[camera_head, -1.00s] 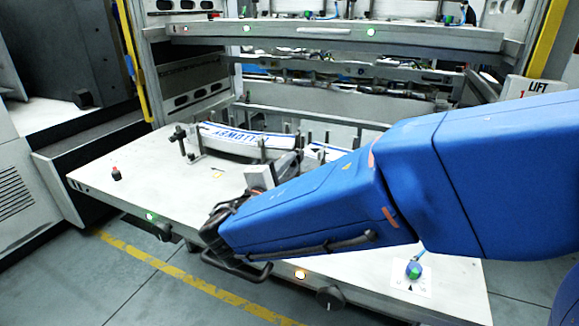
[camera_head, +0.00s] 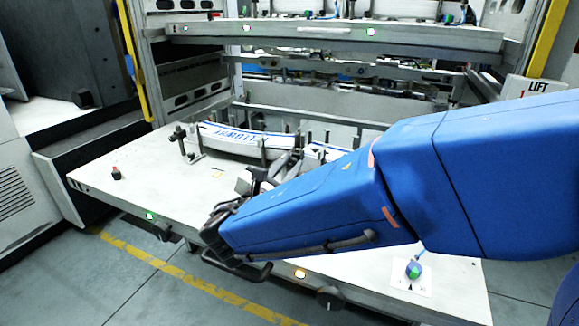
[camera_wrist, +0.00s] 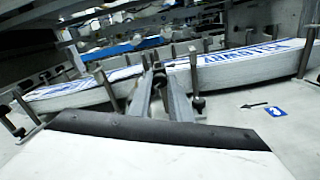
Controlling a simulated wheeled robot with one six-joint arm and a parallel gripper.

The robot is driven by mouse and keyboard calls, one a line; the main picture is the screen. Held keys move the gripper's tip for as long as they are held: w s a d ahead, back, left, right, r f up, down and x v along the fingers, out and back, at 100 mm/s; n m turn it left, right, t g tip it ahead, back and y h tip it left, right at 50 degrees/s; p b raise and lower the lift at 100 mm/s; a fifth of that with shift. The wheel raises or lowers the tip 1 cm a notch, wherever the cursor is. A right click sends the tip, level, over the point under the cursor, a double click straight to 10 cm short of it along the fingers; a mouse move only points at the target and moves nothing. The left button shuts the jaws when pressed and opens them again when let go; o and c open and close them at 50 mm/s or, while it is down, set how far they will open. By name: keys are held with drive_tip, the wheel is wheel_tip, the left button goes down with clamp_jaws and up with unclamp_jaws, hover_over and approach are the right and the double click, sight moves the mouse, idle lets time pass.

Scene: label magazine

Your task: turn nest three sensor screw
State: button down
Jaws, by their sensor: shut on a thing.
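My gripper (camera_wrist: 158,78) reaches forward in the wrist view, with its two grey fingers converging on a small dark screw-like part (camera_wrist: 160,76) between the tips. This is at the near side of the label stacks, and most of the part is hidden by the fingers. A long white label stack with blue lettering (camera_wrist: 247,66) lies to the right, and another label stack (camera_wrist: 72,98) lies to the left. In the head view my gripper (camera_head: 286,160) is low over the drawer deck (camera_head: 140,165), partly hidden by my blue arm.
Upright posts (camera_wrist: 305,52) stand around the stacks, close to the fingers. A blue tag (camera_wrist: 277,112) and a black arrow mark the deck. A red-topped button (camera_head: 116,173) and a green-blue knob (camera_head: 414,270) stand on the deck. A shelf (camera_head: 330,37) hangs above.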

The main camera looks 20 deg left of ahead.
drive_tip(key=n, duration=0.6)
idle(0.6)
drive_tip(key=c, duration=1.9)
unclamp_jaws()
drive_tip(key=shift+s, duration=0.1)
drive_tip(key=s, duration=0.5)
drive_tip(key=s+a, duration=0.1)
drive_tip(key=s, duration=1.1)
drive_tip(key=shift+a, duration=0.15)
drive_tip(key=shift+s, duration=0.1)
